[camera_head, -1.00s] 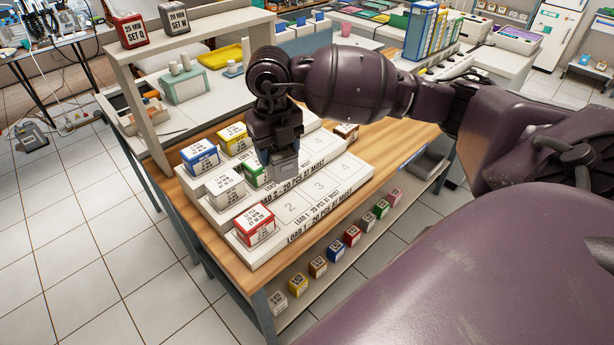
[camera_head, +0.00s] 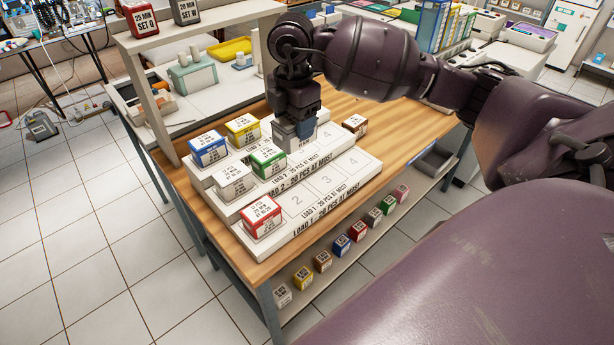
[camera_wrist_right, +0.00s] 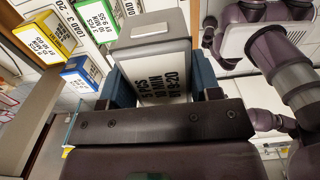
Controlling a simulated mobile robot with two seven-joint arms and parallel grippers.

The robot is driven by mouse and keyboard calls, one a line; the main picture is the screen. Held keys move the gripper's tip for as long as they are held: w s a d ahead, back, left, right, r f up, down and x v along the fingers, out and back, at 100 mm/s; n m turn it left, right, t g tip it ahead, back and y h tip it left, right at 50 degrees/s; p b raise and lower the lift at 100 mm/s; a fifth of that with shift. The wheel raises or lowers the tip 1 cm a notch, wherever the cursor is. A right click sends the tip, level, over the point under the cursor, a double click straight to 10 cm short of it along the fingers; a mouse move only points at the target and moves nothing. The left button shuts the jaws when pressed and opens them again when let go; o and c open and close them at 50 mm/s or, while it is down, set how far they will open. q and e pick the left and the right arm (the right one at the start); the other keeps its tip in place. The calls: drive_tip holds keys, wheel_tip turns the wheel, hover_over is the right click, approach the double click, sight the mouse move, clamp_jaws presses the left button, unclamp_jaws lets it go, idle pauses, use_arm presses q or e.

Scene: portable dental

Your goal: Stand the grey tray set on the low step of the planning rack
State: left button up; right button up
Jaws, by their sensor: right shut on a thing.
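The grey tray set (camera_wrist_right: 152,32) is a grey box with a white label, held upright-looking close to the camera in the right wrist view. My right gripper (camera_head: 297,136) is shut on it, with a blue finger on each side. In the head view the held set is partly hidden by the gripper, over the upper steps, right of the green set (camera_head: 268,162). The planning rack's low step (camera_head: 330,200) is the front one, with the red set (camera_head: 262,216) at its left end; its numbered spaces 2, 3 and 4 are bare. My left gripper is not in view.
A white set (camera_head: 234,181) stands on the middle step; blue (camera_head: 208,149) and yellow (camera_head: 243,130) sets stand on the back step. Several coloured sets line the shelf below. An upright frame (camera_head: 150,110) stands at left.

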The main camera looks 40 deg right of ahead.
wheel_tip(320, 180, down, 18)
drive_tip(key=shift+f+b, duration=0.1)
drive_tip(key=shift+b, duration=0.7)
drive_tip(key=shift+f, duration=0.35)
drive_tip(key=shift+f, duration=0.2)
drive_tip(key=o, duration=0.8)
drive_tip(key=shift+c, duration=0.2)
